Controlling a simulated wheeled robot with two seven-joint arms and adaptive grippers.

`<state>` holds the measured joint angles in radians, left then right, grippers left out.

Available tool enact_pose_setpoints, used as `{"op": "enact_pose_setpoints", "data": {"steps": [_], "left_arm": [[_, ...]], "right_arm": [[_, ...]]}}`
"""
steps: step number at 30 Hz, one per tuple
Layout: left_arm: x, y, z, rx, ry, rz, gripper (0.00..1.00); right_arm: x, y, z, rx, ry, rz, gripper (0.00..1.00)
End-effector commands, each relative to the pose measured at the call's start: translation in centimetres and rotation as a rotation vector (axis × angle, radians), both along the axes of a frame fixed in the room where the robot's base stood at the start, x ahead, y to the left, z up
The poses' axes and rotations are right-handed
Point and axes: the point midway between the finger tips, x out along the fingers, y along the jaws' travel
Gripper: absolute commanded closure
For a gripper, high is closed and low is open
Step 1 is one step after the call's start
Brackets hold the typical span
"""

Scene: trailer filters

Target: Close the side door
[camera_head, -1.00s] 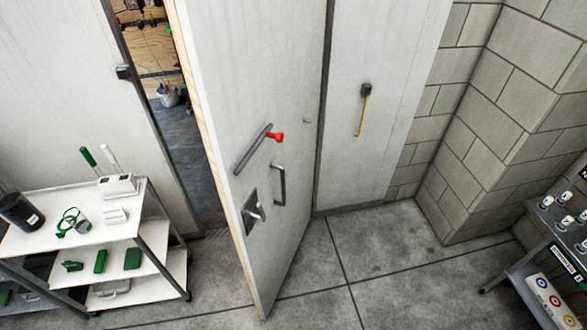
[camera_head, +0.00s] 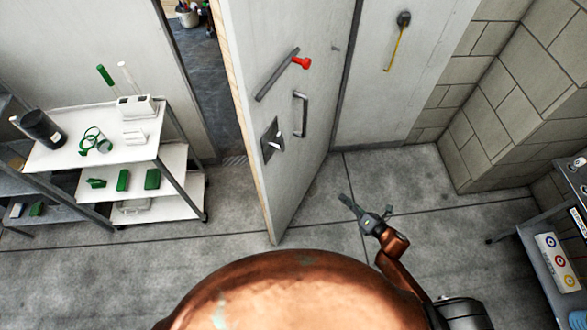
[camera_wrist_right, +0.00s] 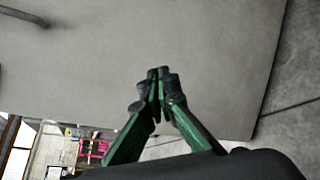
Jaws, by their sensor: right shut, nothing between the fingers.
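The side door (camera_head: 290,120) is a light grey panel standing ajar, swung out into the room, with a dark gap at its left edge. It carries a grey pull handle (camera_head: 300,114), a latch plate with a lever (camera_head: 272,140), and a bar with a red knob (camera_head: 301,63). My right gripper (camera_head: 344,200) is to the right of the door's lower part, apart from the handle. In the right wrist view its green fingers (camera_wrist_right: 159,75) meet at the tips, shut and empty, in front of the door's plain surface (camera_wrist_right: 190,40). My left gripper is out of view.
A white shelf cart (camera_head: 95,150) with green tools stands left of the doorway. A grey-topped bench (camera_head: 570,195) is at the right edge. A yellow strip (camera_head: 397,45) hangs on the fixed wall panel. The concrete floor (camera_head: 420,210) between door and bench is clear.

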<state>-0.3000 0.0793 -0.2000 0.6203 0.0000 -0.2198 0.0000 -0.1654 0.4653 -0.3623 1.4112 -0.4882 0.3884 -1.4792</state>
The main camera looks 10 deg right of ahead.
Motion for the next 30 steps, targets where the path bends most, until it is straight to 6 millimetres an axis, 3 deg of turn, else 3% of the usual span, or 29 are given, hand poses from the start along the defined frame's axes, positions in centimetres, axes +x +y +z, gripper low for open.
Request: {"op": "enact_pose_setpoints", "data": {"steps": [1,3,6,9,13,17,30], "left_arm": [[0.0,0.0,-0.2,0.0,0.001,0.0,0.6],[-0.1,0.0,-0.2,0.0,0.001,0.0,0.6],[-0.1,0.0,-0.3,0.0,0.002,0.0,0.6],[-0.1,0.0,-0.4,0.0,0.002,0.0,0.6],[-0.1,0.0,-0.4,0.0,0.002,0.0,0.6],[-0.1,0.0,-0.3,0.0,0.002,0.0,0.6],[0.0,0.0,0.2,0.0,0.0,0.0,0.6]], "right_arm": [[0.4,2.5,4.1,-0.101,-0.149,0.123,1.0],[0.0,5.7,8.7,-0.23,-0.344,0.264,1.0],[-1.4,9.1,13.4,-0.364,-0.571,0.408,1.0],[-2.7,11.3,16.1,-0.446,-0.72,0.491,1.0],[-3.3,12.6,17.4,-0.485,-0.797,0.531,1.0],[-2.6,13.8,17.6,-0.486,-0.804,0.534,1.0],[2.3,20.9,17.5,-0.484,-0.799,0.53,1.0]]}}
